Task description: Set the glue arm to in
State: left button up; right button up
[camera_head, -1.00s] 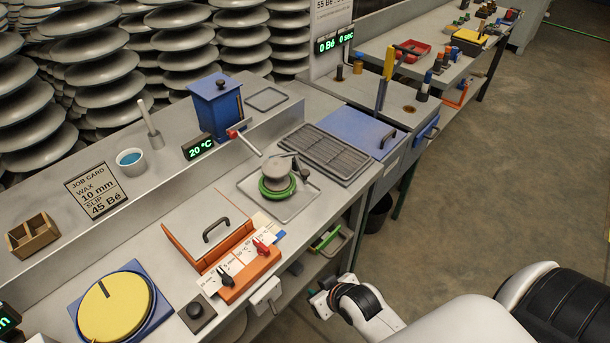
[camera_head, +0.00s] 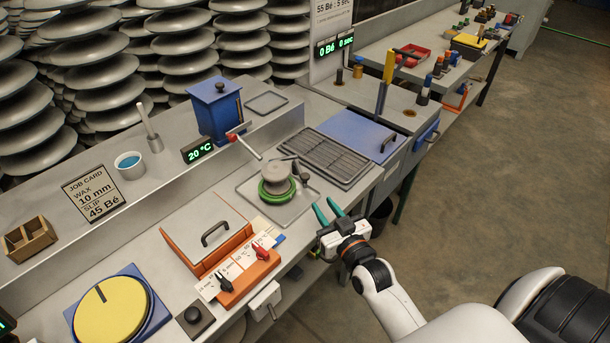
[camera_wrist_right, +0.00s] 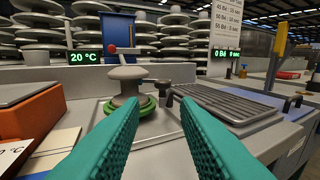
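No part is labelled as the glue arm. A thin metal rod with a red end (camera_head: 233,137) sticks out beside the blue box (camera_head: 214,108); the red end also shows in the wrist view (camera_wrist_right: 112,49). A short dark grey lever (camera_head: 301,172) stands beside a grey insulator (camera_head: 276,175) with a green ring on a square tray (camera_head: 250,192). I cannot tell which of these is the glue arm. My right gripper (camera_head: 324,204) is open and empty, its teal fingers at the bench's front edge, short of the insulator. In the wrist view the fingers (camera_wrist_right: 160,105) point toward the insulator and lever. My left gripper is out of view.
A dark slotted rack (camera_head: 328,157) and a blue lid (camera_head: 362,133) lie right of the tray. An orange box with a handled lid (camera_head: 205,232) and an orange block with red and black knobs (camera_head: 248,276) stand to the left. The floor at right is clear.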

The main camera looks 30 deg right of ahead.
aim_at(307, 179)
jog(key=shift+w+d+r, duration=0.2)
jog(key=shift+w, duration=0.45)
jog(key=w, duration=1.1)
jog(key=shift+d+p, duration=0.3)
jog(key=shift+p, duration=0.05)
jog(key=shift+s, duration=0.1)
grip_shut()
